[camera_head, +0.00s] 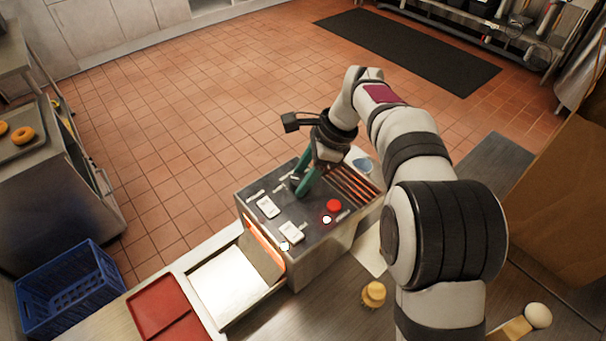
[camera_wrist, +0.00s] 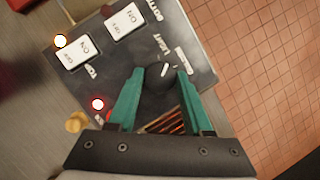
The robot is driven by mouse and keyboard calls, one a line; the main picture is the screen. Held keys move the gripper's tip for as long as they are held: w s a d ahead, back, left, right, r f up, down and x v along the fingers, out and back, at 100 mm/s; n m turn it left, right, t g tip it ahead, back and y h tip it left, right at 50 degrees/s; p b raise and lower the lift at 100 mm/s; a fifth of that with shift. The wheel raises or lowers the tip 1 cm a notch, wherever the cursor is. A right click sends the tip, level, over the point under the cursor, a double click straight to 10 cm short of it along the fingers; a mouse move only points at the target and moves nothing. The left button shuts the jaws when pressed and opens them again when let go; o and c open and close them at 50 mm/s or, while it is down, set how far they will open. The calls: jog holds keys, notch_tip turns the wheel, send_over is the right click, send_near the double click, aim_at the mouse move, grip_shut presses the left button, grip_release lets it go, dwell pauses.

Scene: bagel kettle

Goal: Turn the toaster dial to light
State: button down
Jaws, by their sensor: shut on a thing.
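The toaster (camera_head: 330,217) is a steel box with a dark top panel and glowing slots. Its dial (camera_wrist: 158,84) is a round black knob with a small white mark, near the panel's edge in the wrist view. The mark points up and slightly right; the LIGHT label (camera_wrist: 161,45) is just above the dial, and another label (camera_wrist: 186,61), hard to read, is to the right. My gripper (camera_wrist: 159,75) has its two teal fingers shut on the dial, one on each side. In the head view my gripper (camera_head: 304,182) reaches down to the panel and mostly hides the dial.
Two white switches, the top switch (camera_wrist: 77,52) and bottom switch (camera_wrist: 124,21), sit on the panel. A lit red button (camera_head: 333,205) and small white lights are near. A tray (camera_head: 238,284) extends from the toaster's front. A yellow knobbed item (camera_head: 373,293) stands on the counter.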

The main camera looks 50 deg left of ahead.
jog(key=shift+w+a+n+g+h, duration=0.1)
jog(key=shift+n+g+h, duration=0.35)
jog(key=shift+n, duration=1.15)
jog(key=shift+c, duration=1.6)
grip_release()
jog(key=shift+r, duration=0.1)
jog(key=v, duration=0.7)
jog(key=shift+r, duration=0.2)
jog(key=shift+w, duration=0.1)
